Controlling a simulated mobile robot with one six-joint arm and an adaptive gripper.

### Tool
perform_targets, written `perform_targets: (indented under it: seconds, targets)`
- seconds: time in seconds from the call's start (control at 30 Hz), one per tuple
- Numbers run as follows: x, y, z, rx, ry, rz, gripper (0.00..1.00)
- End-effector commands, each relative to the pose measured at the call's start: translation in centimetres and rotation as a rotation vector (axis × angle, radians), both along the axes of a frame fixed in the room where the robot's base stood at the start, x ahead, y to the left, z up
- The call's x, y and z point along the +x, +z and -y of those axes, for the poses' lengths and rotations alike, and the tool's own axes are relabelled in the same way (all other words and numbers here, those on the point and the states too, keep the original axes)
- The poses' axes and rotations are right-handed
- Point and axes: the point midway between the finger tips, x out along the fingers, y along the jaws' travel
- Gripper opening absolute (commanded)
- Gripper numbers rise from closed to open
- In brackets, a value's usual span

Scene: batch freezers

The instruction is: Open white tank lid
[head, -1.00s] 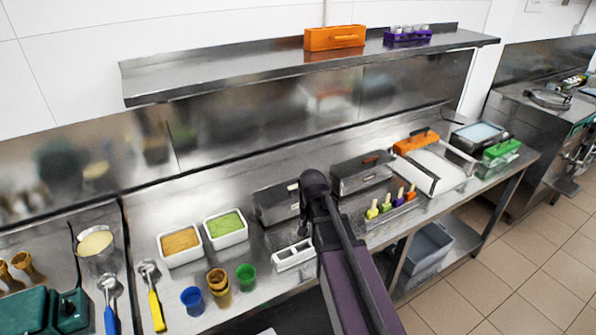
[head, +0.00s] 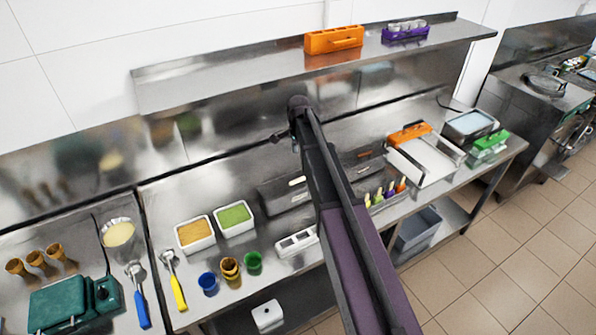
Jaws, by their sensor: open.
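A steel tank with a lid (head: 285,194) stands on the counter left of my arm, and its lid has a white handle (head: 297,181). This lid looks shut. A second steel tank (head: 365,163) with a brown handle is partly hidden behind my arm. I cannot tell for sure which lid is the white one. My gripper (head: 279,138) shows small and dark beside the top of my arm, in front of the steel back wall. In the picture it is above the white-handled lid, apart from it. It is open and holds nothing that I can see.
Tubs of orange and green food (head: 235,217), cups (head: 230,268) and a white holder (head: 297,242) stand near the tank. A shelf (head: 230,78) bearing an orange box (head: 334,40) runs above. A white-topped machine (head: 425,160) is at right.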

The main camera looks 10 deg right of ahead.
Motion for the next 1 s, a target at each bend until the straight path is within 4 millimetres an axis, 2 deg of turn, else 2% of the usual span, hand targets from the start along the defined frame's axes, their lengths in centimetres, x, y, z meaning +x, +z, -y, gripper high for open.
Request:
perform_targets:
  seconds: [0.1, 0.57, 1.0]
  targets:
    - [0.6, 0.6, 0.0, 0.0, -0.024, 0.0, 0.57]
    - [0.6, 0.4, 0.1, 0.0, -0.029, 0.0, 0.57]
    - [0.6, -1.7, 0.1, 0.0, -0.029, 0.0, 0.57]
